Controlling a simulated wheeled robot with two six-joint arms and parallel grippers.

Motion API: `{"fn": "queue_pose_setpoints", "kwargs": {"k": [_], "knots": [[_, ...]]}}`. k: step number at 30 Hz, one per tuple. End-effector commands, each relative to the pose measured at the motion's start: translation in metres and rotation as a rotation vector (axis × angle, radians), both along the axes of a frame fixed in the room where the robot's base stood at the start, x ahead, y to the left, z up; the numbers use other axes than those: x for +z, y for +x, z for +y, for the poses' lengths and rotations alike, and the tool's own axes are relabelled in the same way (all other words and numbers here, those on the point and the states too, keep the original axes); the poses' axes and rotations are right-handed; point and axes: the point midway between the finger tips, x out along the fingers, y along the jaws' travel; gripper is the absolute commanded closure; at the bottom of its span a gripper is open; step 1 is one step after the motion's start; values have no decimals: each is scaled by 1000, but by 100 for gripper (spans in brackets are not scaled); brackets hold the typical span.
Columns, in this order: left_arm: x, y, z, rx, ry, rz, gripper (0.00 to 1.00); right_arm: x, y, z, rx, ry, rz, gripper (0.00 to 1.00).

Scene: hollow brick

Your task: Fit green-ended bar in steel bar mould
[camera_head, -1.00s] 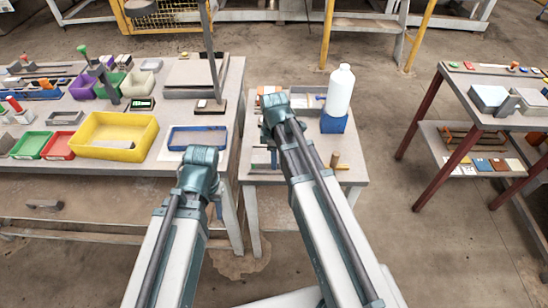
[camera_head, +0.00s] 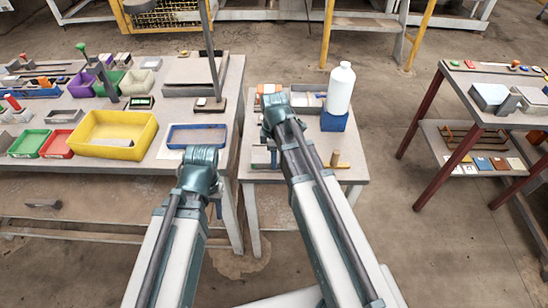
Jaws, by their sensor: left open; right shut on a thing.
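My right gripper (camera_head: 272,128) is over the small middle table. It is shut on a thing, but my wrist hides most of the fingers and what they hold. A small green piece (camera_head: 274,157) shows just below that wrist, beside my forearm; it looks like the end of the green-ended bar, and the rest is hidden. My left gripper (camera_head: 215,198) is open, low in front of the left table's right edge, mostly behind my wrist. I cannot make out the steel bar mould for certain; a grey metal piece (camera_head: 259,166) lies by the green one.
A white bottle (camera_head: 340,90) stands on a blue block (camera_head: 334,122), right of my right wrist. A grey tray (camera_head: 306,101) and a wooden-handled tool (camera_head: 336,160) are close to that arm. The left table holds a yellow bin (camera_head: 117,152) and a blue-rimmed tray (camera_head: 196,127).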

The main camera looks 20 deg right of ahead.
Motion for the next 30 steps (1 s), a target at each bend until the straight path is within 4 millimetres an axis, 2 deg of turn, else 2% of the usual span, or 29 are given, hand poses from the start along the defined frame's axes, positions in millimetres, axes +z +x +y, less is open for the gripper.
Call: {"fn": "queue_pose_setpoints", "kwargs": {"k": [13, 14, 19, 30], "knots": [[-6, 0, 0, 0, 0, 0, 50, -6, 0, 0, 0, 0, 0, 100], [-6, 0, 0, 0, 0, 0, 50, -6, 0, 0, 0, 0, 0, 52], [-5, 0, 0, 0, 0, 0, 50, -5, 0, 0, 0, 0, 0, 21], [-4, 0, 0, 0, 0, 0, 50, -4, 0, 0, 0, 0, 0, 21]]}}
